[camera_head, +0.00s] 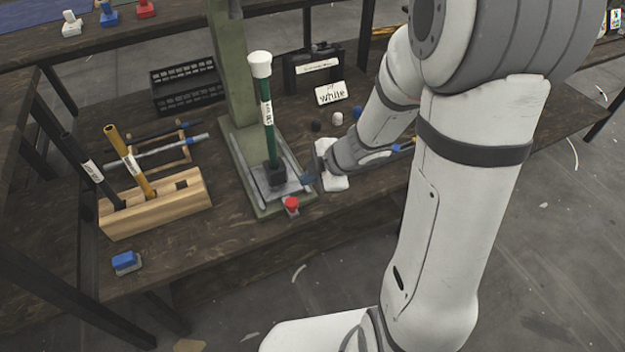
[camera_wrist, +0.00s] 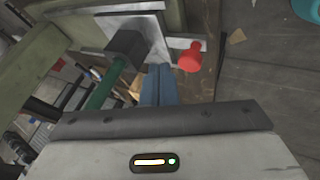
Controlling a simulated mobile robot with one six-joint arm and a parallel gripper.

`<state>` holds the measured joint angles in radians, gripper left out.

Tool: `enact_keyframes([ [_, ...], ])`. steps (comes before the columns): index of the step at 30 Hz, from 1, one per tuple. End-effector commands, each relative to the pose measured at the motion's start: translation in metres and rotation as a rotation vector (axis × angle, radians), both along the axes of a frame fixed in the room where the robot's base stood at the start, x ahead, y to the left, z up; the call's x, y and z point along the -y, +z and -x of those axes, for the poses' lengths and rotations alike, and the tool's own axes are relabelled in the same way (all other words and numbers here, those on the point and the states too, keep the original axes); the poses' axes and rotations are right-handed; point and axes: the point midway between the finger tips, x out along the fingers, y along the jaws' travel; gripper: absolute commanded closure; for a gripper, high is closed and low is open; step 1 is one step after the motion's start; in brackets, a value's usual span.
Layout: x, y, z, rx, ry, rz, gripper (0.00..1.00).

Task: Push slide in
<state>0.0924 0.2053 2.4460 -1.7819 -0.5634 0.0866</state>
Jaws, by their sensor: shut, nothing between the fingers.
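The slide (camera_head: 295,181) is a pale metal plate at the foot of the green press (camera_head: 238,95). It also shows in the wrist view (camera_wrist: 152,38). A dark block (camera_head: 275,172) sits on it and holds an upright green tube with a white cap (camera_head: 267,110). The dark block shows in the wrist view (camera_wrist: 128,48) too. My gripper (camera_head: 308,180) is at the right edge of the slide, its blue fingers closed together with nothing between them. In the wrist view the fingertips (camera_wrist: 158,72) are close to the slide's edge; I cannot tell whether they touch.
A red button (camera_head: 292,204) stands at the press's front corner, close to my gripper. A wooden holder (camera_head: 155,204) with black and yellow tubes is at left. A blue block (camera_head: 126,262) lies at the front edge. A "white" sign (camera_head: 331,93) and a black tray (camera_head: 187,88) are behind.

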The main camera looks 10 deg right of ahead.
Motion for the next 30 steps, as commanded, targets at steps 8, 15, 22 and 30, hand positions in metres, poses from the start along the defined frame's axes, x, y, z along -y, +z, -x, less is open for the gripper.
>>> enact_keyframes([
  [8,-0.022,-0.030,-0.028,0.001,0.000,0.001,1.00],
  [15,-0.027,-0.028,-0.048,0.000,-0.002,0.002,1.00],
  [22,-0.027,-0.028,-0.051,0.000,-0.004,0.001,1.00],
  [30,-0.031,-0.027,-0.052,0.000,-0.004,0.001,1.00],
])
